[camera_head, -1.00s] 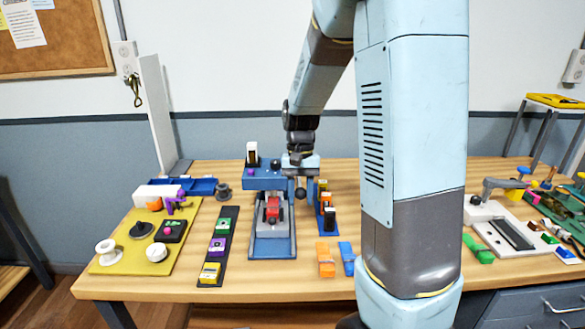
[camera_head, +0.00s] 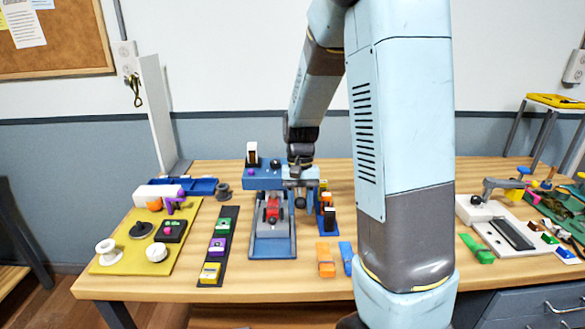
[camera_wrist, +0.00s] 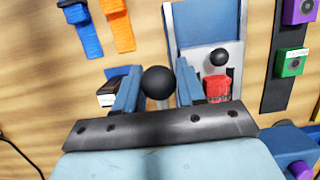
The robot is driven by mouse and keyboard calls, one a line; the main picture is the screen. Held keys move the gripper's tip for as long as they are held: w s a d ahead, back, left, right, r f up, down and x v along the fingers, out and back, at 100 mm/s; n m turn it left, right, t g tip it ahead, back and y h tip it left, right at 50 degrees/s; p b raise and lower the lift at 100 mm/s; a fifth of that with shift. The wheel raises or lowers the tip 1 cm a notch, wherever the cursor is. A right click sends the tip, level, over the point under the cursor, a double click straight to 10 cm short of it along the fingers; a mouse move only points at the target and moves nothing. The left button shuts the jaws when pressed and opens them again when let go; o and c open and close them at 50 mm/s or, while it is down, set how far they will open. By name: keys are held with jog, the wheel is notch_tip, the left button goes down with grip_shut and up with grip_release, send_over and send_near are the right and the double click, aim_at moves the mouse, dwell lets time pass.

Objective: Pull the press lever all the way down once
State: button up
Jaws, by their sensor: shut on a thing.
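The blue press (camera_head: 262,182) stands on the wooden table left of my large arm link. Its grey and blue base (camera_head: 272,245) reaches toward the table's front. The press lever ends in a round black knob (camera_head: 300,202) at the right side of the press head. In the wrist view the black lever knob (camera_wrist: 158,82) sits between the two blue fingers of my gripper (camera_wrist: 158,90), which is shut on it. A red block (camera_wrist: 217,88) sits on the press bed, with a smaller black ball (camera_wrist: 219,57) beside it. The lever's shaft is mostly hidden.
A dark strip with coloured blocks (camera_head: 215,249) lies left of the press, and a yellow board (camera_head: 120,256) further left. A blue strip with blocks (camera_head: 328,220) is close on the right. Orange and blue straps (camera_head: 326,262) lie in front of it.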

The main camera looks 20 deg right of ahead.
jog(key=shift+w+a+f, duration=0.1)
jog(key=shift+a, duration=0.05)
jog(key=shift+w+f, duration=0.15)
jog(key=shift+f, duration=1.15)
